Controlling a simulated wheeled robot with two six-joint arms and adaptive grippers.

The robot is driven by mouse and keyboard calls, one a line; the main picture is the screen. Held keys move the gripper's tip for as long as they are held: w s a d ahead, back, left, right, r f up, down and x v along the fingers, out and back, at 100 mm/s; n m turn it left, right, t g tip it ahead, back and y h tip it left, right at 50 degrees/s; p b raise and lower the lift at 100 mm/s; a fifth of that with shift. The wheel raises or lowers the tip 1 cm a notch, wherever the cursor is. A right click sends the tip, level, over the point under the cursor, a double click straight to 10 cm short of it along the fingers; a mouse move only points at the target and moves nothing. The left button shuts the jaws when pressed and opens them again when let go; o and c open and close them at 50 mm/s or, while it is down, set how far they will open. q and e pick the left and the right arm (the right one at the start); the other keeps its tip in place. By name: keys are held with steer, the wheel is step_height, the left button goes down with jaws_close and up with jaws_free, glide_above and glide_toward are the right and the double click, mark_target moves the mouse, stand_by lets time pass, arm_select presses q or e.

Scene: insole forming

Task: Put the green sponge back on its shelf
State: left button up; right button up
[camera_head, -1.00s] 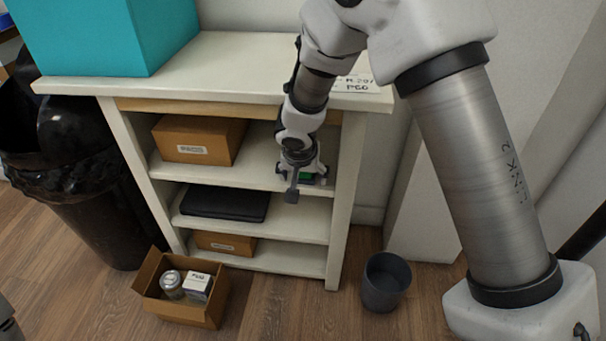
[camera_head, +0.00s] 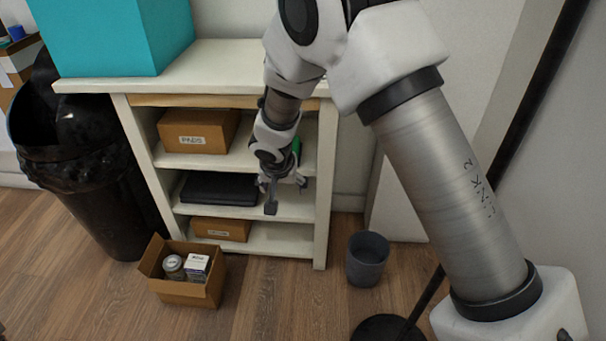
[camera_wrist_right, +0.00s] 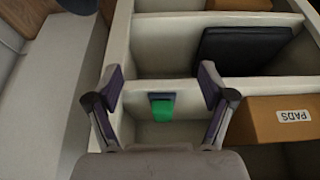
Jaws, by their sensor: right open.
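The green sponge (camera_head: 296,146) is in the upper compartment of the white shelf unit (camera_head: 322,190), near its right side; the arm partly hides it. In the right wrist view the sponge (camera_wrist_right: 161,110) shows between the two fingers but beyond them, with a dark strip along one edge. My right gripper (camera_head: 283,192) is in front of the shelf unit, below the sponge in the picture. Its fingers (camera_wrist_right: 160,92) are spread and empty in the wrist view. My left gripper is in neither current view.
A PADS box (camera_head: 198,131) shares the sponge's compartment, to the left. A black flat case (camera_head: 220,188) lies below, above another box (camera_head: 222,229). An open carton (camera_head: 190,292), a grey bin (camera_head: 367,259) and a black trash bin (camera_head: 95,185) stand on the floor.

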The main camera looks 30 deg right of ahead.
steer(key=s+a+f+n+g+y, duration=0.2)
steer(key=s+a+f, duration=0.1)
steer(key=s+f, duration=0.75)
steer(key=s+d+f+n+g, duration=0.1)
steer(key=s+f+n, duration=0.1)
steer(key=s+f, duration=0.4)
steer(key=s+f+n, duration=0.2)
steer(key=s+f, duration=0.5)
steer(key=s, duration=0.8)
steer(key=shift+s+d+n+g+y, duration=0.3)
steer(key=shift+s+d+g, duration=0.05)
steer(key=shift+s+g, duration=0.05)
steer(key=shift+f, duration=0.1)
